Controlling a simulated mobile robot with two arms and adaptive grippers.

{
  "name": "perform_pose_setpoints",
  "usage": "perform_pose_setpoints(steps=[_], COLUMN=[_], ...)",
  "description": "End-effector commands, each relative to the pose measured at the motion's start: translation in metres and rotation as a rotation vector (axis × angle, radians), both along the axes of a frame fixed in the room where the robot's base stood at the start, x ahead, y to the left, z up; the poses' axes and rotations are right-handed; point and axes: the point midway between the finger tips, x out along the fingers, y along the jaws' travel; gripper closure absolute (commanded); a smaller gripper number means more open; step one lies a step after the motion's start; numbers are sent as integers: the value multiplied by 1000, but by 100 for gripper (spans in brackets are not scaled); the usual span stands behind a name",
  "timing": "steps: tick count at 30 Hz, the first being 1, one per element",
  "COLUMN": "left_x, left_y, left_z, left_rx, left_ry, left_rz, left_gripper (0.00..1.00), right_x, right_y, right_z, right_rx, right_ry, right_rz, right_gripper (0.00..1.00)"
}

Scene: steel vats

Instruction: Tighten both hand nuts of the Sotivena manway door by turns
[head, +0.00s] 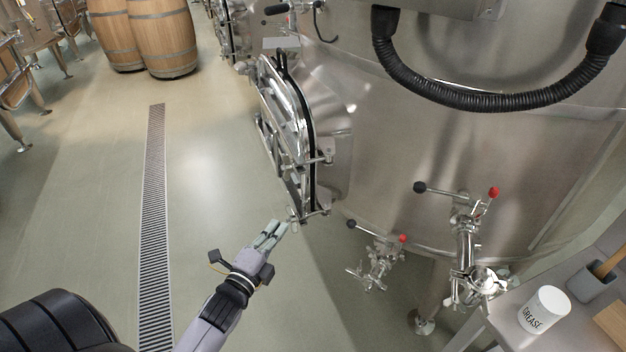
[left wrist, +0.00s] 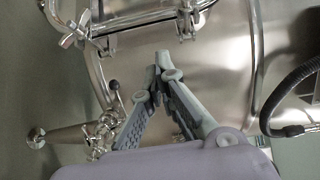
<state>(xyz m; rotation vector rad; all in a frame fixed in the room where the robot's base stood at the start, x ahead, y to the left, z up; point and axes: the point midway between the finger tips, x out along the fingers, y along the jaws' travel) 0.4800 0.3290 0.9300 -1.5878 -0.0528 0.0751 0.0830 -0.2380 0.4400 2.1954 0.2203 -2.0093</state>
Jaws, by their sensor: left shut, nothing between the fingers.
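The steel manway door (head: 287,115) stands on the side of the big vat, seen nearly edge-on in the head view. One hand nut with its clamp (head: 322,158) is at its right edge, and another (head: 306,215) is at its lower end. My left gripper (head: 279,229) is shut and empty, just below and left of the lower nut and apart from it. In the left wrist view a winged hand nut (left wrist: 75,30) shows at upper left, clear of my fingertips (left wrist: 161,62). A second clamp (left wrist: 106,42) is beside it on the door rim. My right gripper is not in view.
Valves with red-tipped and black-knobbed handles (head: 465,235) (head: 377,256) stick out below the door, to the right. A table (head: 500,330) with a grease tub (head: 544,310) is at lower right. A black hose (head: 480,102) hangs on the vat. Floor left of the door is clear.

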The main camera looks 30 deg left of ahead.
Motion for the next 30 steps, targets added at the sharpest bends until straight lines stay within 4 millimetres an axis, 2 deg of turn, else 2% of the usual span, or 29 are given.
perform_pose_setpoints(steps=[1, 4, 8, 21, 24, 30], left_x=[0, 4, 19, 106, 115, 125], left_y=[1, 1, 3, 12, 25, 37], left_z=[14, 23, 25, 27, 27, 25], left_rx=[26, 49, 48, 48, 49, 46], left_ry=[-21, -37, -39, -36, -34, -34], left_rz=[-2, -3, -2, -2, -2, -3], left_gripper=[100, 100, 100, 100, 100, 100], right_x=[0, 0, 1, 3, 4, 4], right_y=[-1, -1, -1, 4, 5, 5], right_z=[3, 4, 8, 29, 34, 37], right_rx=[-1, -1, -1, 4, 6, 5], right_ry=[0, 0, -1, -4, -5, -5], right_rz=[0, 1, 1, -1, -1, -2], right_gripper=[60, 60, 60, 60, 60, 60])
